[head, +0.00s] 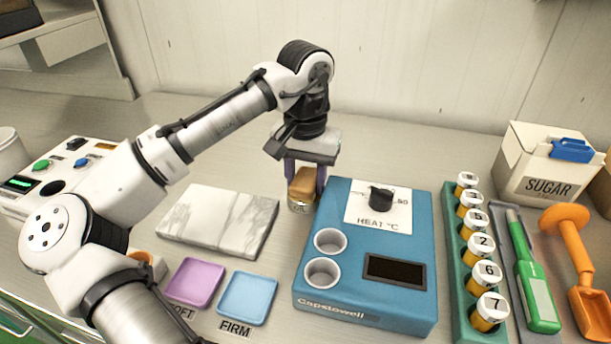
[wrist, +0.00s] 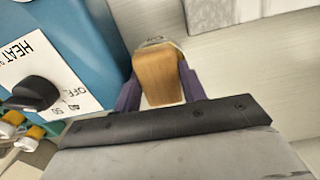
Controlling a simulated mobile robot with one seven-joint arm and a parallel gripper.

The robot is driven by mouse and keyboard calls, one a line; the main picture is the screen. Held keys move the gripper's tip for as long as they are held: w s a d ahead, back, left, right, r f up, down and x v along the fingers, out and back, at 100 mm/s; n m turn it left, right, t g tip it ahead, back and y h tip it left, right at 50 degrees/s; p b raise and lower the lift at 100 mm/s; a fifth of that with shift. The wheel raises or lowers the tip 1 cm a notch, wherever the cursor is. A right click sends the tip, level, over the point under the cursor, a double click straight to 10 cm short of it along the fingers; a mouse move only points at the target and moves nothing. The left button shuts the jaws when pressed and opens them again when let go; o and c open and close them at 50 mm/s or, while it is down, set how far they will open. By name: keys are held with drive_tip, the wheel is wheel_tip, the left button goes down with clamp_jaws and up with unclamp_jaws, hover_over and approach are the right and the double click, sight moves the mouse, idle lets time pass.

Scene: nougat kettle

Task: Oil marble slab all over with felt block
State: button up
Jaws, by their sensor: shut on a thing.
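The marble slab (head: 218,221), white with grey veins, lies flat on the counter left of centre in the head view. Its edge shows at the top right of the wrist view (wrist: 235,10). My gripper (head: 304,184) is shut on the felt block (head: 303,181), whose wood-brown top shows between the purple fingers in the wrist view (wrist: 158,78). The block is at the mouth of a small round oil tin (head: 299,206), between the slab and the blue heater. The block's underside is hidden, so I cannot tell how deep it sits in the tin.
The blue heater (head: 366,304) stands close to the right of the tin. Purple (head: 195,281) and blue (head: 247,297) trays lie in front of the slab. Numbered bottles (head: 482,270), a green tool (head: 535,285), an orange scoop (head: 583,265) and a sugar box (head: 535,160) stand right.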

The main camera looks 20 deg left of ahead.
sight(306, 176)
idle(0.4)
wheel_tip(306, 176, up, 7)
drive_tip(key=p, duration=0.7)
drive_tip(key=shift+r, duration=0.1)
idle(0.4)
